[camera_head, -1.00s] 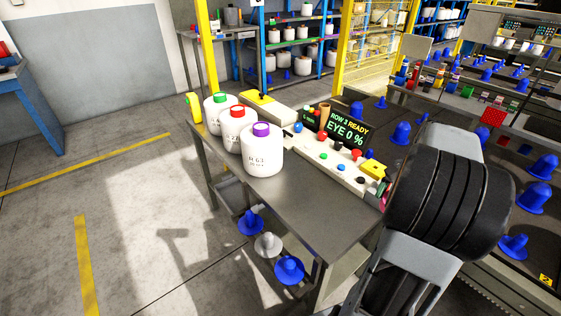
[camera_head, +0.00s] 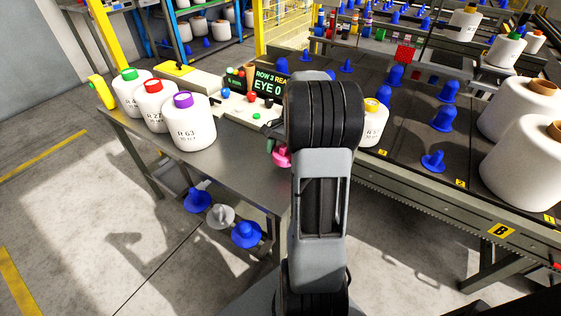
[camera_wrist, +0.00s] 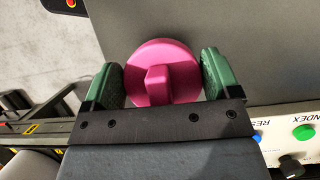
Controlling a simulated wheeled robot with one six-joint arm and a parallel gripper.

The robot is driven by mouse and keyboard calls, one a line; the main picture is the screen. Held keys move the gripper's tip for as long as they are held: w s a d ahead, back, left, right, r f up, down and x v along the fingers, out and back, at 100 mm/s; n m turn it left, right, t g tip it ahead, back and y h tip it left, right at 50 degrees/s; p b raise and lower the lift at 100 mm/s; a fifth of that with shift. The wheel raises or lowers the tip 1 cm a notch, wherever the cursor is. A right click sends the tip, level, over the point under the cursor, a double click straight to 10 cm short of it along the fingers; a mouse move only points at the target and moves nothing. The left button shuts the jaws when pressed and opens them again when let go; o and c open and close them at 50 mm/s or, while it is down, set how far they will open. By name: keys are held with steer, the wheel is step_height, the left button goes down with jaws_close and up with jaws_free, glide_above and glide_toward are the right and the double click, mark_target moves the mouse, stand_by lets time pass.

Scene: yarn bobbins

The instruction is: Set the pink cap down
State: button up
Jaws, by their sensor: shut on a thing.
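The pink cap (camera_wrist: 163,72) is a round disc with a raised block on it, held between the two green fingers of my gripper (camera_wrist: 161,80) in the wrist view. In the head view the pink cap (camera_head: 281,157) shows partly beside my arm, over the right end of the grey metal table (camera_head: 240,165). My arm hides most of my gripper (camera_head: 273,142) there. The wrist view shows grey surface beyond the cap; I cannot tell whether the cap touches it.
White bobbins with green (camera_head: 130,92), red (camera_head: 155,104) and purple (camera_head: 189,122) caps stand on the table's left part. A control panel (camera_head: 225,105) with buttons and a display (camera_head: 269,86) runs along its back. A yellow-capped bobbin (camera_head: 372,124) stands right of my arm. The table's front middle is clear.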

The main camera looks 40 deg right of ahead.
mark_target(278, 171)
steer(key=shift+w+a+f, duration=0.1)
steer(key=shift+w+f, duration=0.05)
steer(key=shift+f, duration=0.15)
steer(key=shift+w+a+f+b, duration=0.1)
steer(key=shift+w+f+b, duration=0.1)
steer(key=shift+f, duration=0.7)
steer(key=shift+w+a+f+b, duration=0.1)
steer(key=shift+f+b, duration=0.1)
steer(key=shift+f, duration=0.7)
steer(key=shift+s+f, duration=0.1)
